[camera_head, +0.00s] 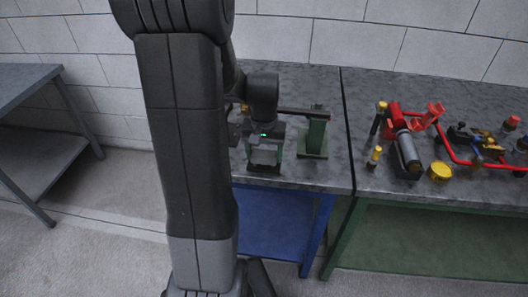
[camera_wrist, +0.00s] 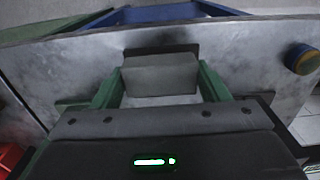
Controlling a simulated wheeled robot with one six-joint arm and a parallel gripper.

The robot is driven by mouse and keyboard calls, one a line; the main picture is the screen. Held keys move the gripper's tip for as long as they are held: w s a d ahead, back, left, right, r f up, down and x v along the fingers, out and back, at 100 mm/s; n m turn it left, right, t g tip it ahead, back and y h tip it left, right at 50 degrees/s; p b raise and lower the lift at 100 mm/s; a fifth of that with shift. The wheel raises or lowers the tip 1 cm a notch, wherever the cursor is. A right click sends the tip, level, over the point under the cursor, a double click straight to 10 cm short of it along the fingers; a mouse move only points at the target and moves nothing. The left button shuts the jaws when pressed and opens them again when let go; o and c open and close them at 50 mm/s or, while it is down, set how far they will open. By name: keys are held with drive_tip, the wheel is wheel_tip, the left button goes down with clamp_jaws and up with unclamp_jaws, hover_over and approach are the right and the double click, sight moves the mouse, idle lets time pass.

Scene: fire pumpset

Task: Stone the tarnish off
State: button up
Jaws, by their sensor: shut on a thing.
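My gripper (camera_head: 265,160) is over the front part of the grey bench top, below my dark wrist. Its two green fingers are shut on a grey block (camera_wrist: 160,75), which looks like the stone. The block sits level between the fingertips, close to the bench top; I cannot tell whether it touches. A dark patch lies along the block's far edge, and I cannot tell whether it is shadow or tarnish. Behind the gripper a dark bar (camera_head: 297,112) runs to a green stand (camera_head: 315,135). My arm hides the bar's left part. No clear tarnish shows on it.
A blue and yellow round piece (camera_wrist: 302,58) stands at the right in the wrist view. On the right-hand bench are a grey and red cylinder (camera_head: 408,148), a yellow cap (camera_head: 440,172) and red piping (camera_head: 450,153). The bench front is clear near the gripper.

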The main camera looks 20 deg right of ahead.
drive_tip(key=shift+f, duration=0.4)
drive_tip(key=shift+w+d+r, duration=0.1)
drive_tip(key=shift+w+d, duration=0.35)
drive_tip(key=shift+w, duration=0.25)
drive_tip(key=shift+w+d+r, duration=0.1)
drive_tip(key=shift+w+d, duration=0.3)
drive_tip(key=shift+w, duration=0.25)
drive_tip(key=shift+w+d+r, duration=0.1)
drive_tip(key=shift+w+d, duration=0.25)
drive_tip(key=shift+w, duration=0.25)
drive_tip(key=shift+s, duration=0.1)
drive_tip(key=shift+s+a+f, duration=0.3)
drive_tip(key=shift+s+a, duration=0.1)
drive_tip(key=shift+s, duration=0.2)
drive_tip(key=shift+s+a+f, duration=0.1)
drive_tip(key=shift+s+a, duration=0.35)
drive_tip(key=shift+s, duration=0.2)
drive_tip(key=shift+s+a+f, duration=0.1)
drive_tip(key=shift+s+a, duration=0.3)
drive_tip(key=shift+s, duration=0.25)
drive_tip(key=shift+r, duration=0.1)
